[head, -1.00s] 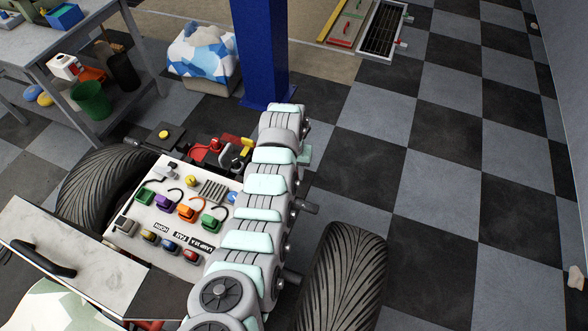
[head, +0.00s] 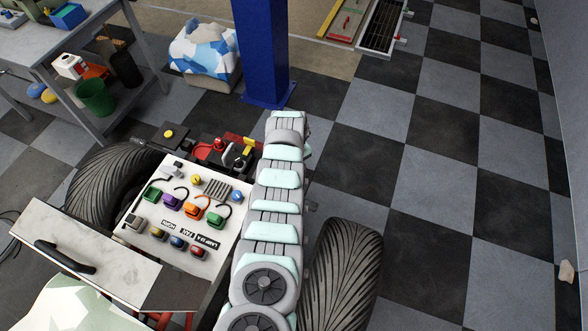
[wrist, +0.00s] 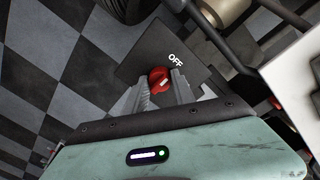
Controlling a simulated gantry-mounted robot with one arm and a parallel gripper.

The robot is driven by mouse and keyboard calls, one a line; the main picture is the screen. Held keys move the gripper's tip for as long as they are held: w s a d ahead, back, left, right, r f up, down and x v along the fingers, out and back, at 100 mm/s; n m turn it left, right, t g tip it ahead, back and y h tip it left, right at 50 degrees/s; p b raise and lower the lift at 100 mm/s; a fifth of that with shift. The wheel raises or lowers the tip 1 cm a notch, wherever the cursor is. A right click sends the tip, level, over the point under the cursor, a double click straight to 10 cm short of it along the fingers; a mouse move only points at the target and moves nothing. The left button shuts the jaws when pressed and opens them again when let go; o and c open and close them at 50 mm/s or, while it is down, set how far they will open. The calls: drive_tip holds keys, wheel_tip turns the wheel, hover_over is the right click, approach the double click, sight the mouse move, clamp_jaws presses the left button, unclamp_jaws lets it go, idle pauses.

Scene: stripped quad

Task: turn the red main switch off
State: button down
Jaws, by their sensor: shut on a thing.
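The red main switch (wrist: 159,78) is a round red knob with a small pale mark, on a black plate (wrist: 150,50) in the wrist view. White lettering "OFF" (wrist: 176,60) is on the plate, above and right of the knob. My gripper (wrist: 160,88) has one grey finger on each side of the knob and is shut on it. I cannot tell which way the pale mark points. In the head view my arm hides the switch and my fingers.
The quad's white panel (head: 157,222) carries several coloured plugs and buttons. Tyres stand at left (head: 108,188) and right (head: 342,270) of the quad. A blue post (head: 263,55) rises behind. The checkered floor at right (head: 440,160) is mostly clear.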

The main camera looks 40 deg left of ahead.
drive_tip(key=shift+r+n, duration=0.1)
drive_tip(key=shift+n, duration=0.2)
drive_tip(key=c, duration=1.1)
unclamp_jaws()
drive_tip(key=shift+o, duration=0.2)
wheel_tip(320, 180, up, 11)
drive_tip(key=p, duration=0.2)
drive_tip(key=shift+s+f, duration=0.2)
drive_tip(key=shift+s, duration=0.05)
drive_tip(key=shift+a, duration=0.1)
